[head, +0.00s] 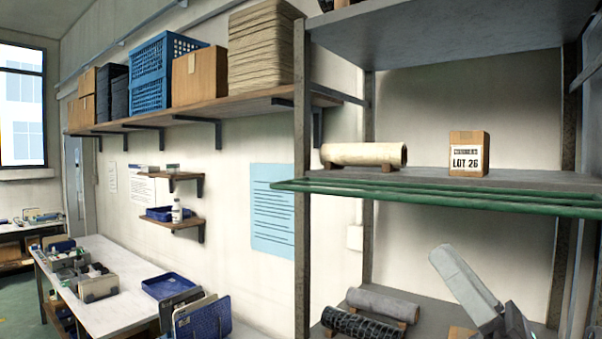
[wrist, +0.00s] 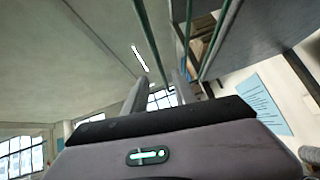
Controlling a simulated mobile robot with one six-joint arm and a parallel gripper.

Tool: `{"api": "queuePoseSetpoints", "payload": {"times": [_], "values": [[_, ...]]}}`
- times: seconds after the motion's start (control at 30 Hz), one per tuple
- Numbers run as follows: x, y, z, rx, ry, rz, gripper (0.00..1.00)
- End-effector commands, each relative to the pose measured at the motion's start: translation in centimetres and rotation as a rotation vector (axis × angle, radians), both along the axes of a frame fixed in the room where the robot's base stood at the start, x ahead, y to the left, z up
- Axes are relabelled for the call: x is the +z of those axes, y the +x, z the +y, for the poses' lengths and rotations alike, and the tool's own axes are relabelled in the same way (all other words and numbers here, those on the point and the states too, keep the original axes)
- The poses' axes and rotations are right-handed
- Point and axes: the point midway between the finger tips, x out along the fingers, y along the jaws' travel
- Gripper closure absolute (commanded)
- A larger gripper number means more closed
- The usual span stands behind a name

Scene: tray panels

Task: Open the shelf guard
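The shelf guard (head: 440,195) is a pair of long green rails running across the front of the middle shelf, close to the level of its board. Its left end juts out past the left upright. Green rails of the guard (wrist: 151,42) also show in the wrist view, running away from the top edge. My gripper (wrist: 158,92) has its two grey fingers apart in the wrist view. One rail runs toward the gap between them; I cannot tell whether it touches them. In the head view my grey arm shows below the guard at the lower right; fingertips are not clearly seen there.
On the middle shelf board (head: 365,180) stand a cream roll (head: 362,154) and a LOT 26 box (head: 468,153). Grey (head: 383,303) and black (head: 360,324) rolls lie on the lower shelf. A wall shelf (head: 190,111) and a workbench (head: 120,318) are at left.

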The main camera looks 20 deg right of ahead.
Motion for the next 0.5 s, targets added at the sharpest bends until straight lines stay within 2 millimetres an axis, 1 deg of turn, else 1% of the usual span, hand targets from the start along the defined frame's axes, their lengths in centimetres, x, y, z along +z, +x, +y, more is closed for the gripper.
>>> {"api": "queuePoseSetpoints", "payload": {"times": [0.03, 0.1, 0.3, 0.5], "values": [[2.2, 0.9, 0.6, 0.006, -0.002, -0.001, 0.68], [3.7, 2.2, 1.4, 0.006, -0.002, 0.001, 0.68], [7.0, 5.5, 3.2, 0.006, -0.004, 0.001, 0.68], [9.4, 8.0, 4.6, 0.006, -0.005, 0.001, 0.68]]}}
